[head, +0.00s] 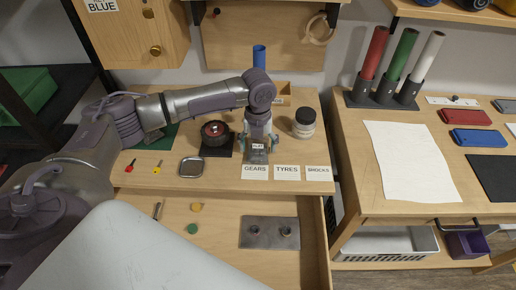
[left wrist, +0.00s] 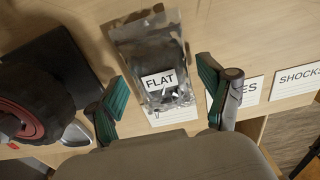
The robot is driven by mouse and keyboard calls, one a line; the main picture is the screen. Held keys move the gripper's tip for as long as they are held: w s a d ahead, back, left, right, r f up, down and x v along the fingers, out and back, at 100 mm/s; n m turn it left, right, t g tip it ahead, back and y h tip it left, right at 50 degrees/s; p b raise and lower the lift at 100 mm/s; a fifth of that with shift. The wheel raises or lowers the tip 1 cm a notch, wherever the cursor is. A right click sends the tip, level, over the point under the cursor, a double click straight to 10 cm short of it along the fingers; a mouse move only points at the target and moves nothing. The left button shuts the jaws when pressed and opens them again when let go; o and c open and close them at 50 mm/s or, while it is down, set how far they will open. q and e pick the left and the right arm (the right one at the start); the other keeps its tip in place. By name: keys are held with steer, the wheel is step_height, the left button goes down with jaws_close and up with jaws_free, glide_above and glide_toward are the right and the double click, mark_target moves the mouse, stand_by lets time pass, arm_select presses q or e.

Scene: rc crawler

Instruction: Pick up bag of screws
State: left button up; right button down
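The bag of screws is a clear, silvery bag (left wrist: 150,45) with a white label reading FLAT. It lies on the tabletop near the front edge, beside the GEARS card (head: 255,173). In the head view the bag (head: 257,156) shows just below my left gripper (head: 258,142), which largely hides its far part. In the left wrist view my left gripper (left wrist: 163,92) is open, with one green-padded finger on each side of the bag's labelled end. Nothing is held between the fingers. My right gripper is not in view.
A black wheel (left wrist: 35,85) lies left of the bag. A lidded jar (head: 304,122) stands to the right. TYRES (head: 287,173) and SHOCKS (head: 319,173) cards lie along the front edge. Below is an open drawer with a metal plate (head: 269,233). A second table (head: 380,200) stands right.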

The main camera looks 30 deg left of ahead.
arm_select(q)
steer(key=c, duration=0.7)
steer(key=shift+r, duration=0.1)
